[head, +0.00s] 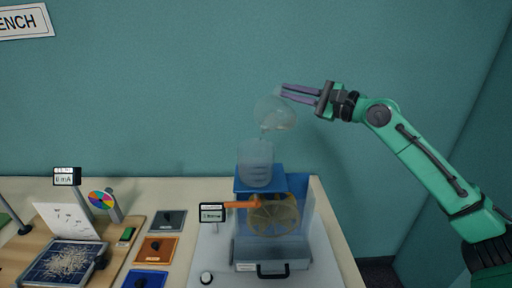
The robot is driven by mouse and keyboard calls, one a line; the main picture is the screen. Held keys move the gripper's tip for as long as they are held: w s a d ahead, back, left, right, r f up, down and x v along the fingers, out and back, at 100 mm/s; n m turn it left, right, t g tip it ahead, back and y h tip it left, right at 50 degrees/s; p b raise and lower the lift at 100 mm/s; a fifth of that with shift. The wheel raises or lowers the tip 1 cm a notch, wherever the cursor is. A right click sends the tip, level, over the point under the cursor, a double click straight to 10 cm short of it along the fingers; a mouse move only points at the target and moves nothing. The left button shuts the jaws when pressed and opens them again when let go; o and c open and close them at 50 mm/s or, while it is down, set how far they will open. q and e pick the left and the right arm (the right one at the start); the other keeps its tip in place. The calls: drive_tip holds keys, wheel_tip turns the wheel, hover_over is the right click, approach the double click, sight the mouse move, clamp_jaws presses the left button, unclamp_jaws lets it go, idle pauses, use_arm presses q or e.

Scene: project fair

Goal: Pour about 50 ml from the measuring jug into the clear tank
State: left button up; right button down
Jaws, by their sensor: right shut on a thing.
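The clear measuring jug (272,112) is held up in the air, tilted, with its lower left part above the clear tank. A pale tint shows in its lower part; I cannot make out a stream clearly. My right gripper (286,93) is shut on the jug at its upper right. The clear tank (256,165), with faint marks on its wall, stands upright on a blue stand below the jug, apart from it. The liquid level in the tank is hard to tell. My left gripper is not in view.
Below the tank are an orange spout (242,204), a yellowish wheel (273,215) and a clear-walled basin (271,252). A small display (213,212) stands left of them. Coloured tiles (158,249) and a solar panel (66,264) lie further left. The air around the jug is free.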

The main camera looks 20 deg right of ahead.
drive_tip(key=shift+s+a+r+n, duration=0.25)
drive_tip(key=shift+r+n, duration=0.15)
drive_tip(key=shift+n, duration=0.1)
idle(0.8)
drive_tip(key=f+m, duration=0.1)
drive_tip(key=d+f+b, duration=0.1)
drive_tip(key=w+f+m, duration=0.1)
drive_tip(key=shift+d+m, duration=0.25)
drive_tip(key=shift+m, duration=0.05)
drive_tip(key=p, duration=0.1)
drive_tip(key=r+m+p, duration=0.1)
drive_tip(key=p, duration=0.1)
drive_tip(key=shift+w+r, duration=0.25)
drive_tip(key=shift+r, duration=0.05)
drive_tip(key=shift+w+d+f+m, duration=0.2)
drive_tip(key=shift+d+f+m, duration=0.05)
drive_tip(key=shift+f+m, duration=0.25)
drive_tip(key=shift+w+d+f+m, duration=0.25)
drive_tip(key=shift+f+m, duration=0.2)
drive_tip(key=shift+f, duration=0.2)
drive_tip(key=shift+w+d+f+m, duration=0.15)
drive_tip(key=shift+d+f+m, duration=0.1)
drive_tip(key=shift+f+m, duration=0.25)
drive_tip(key=w+d+f+m+p, duration=0.3)
drive_tip(key=d+f+m+p, duration=0.1)
drive_tip(key=f+m, duration=0.3)
drive_tip(key=shift+w+f+h+p, duration=0.2)
drive_tip(key=shift+f+h+p, duration=0.1)
drive_tip(key=shift+f, duration=0.55)
